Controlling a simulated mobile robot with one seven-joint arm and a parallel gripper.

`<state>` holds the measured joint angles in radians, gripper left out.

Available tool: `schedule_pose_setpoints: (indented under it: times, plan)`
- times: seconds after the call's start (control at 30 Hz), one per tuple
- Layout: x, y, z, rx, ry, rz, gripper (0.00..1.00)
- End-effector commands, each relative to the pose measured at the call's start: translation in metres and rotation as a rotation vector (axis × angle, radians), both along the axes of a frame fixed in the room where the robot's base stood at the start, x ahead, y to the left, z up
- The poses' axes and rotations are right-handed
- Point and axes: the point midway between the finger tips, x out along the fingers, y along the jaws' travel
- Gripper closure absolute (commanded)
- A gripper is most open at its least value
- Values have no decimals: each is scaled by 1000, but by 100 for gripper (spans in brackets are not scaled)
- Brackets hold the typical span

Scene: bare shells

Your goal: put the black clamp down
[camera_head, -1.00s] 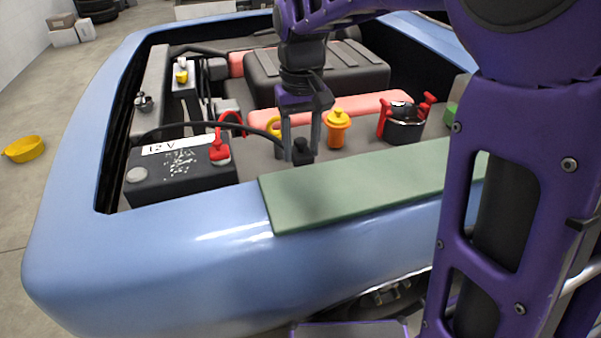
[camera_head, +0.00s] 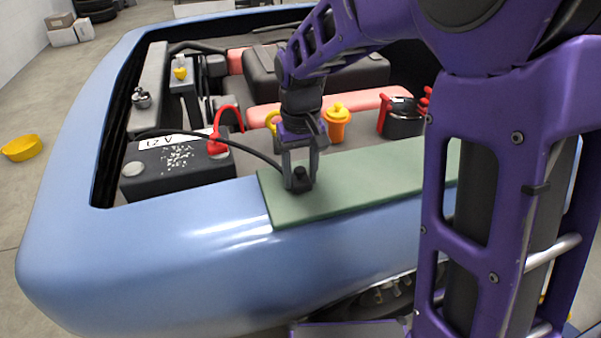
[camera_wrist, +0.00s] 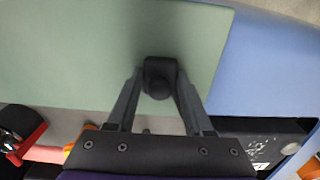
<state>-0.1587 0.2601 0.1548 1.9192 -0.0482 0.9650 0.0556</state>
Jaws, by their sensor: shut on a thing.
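The black clamp (camera_head: 300,180) is between the fingertips of my gripper (camera_head: 299,170), which is shut on it. It is over the left part of the green mat (camera_head: 390,187) on the car's blue front edge. In the wrist view the clamp (camera_wrist: 160,77) is between the two fingers with the green mat (camera_wrist: 70,50) behind it. I cannot tell whether the clamp touches the mat. A black cable runs from the clamp's side across the battery (camera_head: 165,179). A red clamp (camera_head: 217,144) sits on the battery's right terminal.
An orange-yellow container (camera_head: 337,125) and a dark pot with red handles (camera_head: 403,119) stand behind the mat in the engine bay. A yellow bowl (camera_head: 21,148) is on the floor at left. The mat's right part is clear.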

Motion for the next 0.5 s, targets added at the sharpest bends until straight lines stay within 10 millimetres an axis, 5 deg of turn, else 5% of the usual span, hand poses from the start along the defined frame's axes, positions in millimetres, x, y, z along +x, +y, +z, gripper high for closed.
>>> schedule_pose_setpoints:
  times: [0.2, 0.5]
  plan:
    - [0, 0, -1, 0, 1, 0, 19]
    - [0, 0, 2, 0, 0, 0, 19]
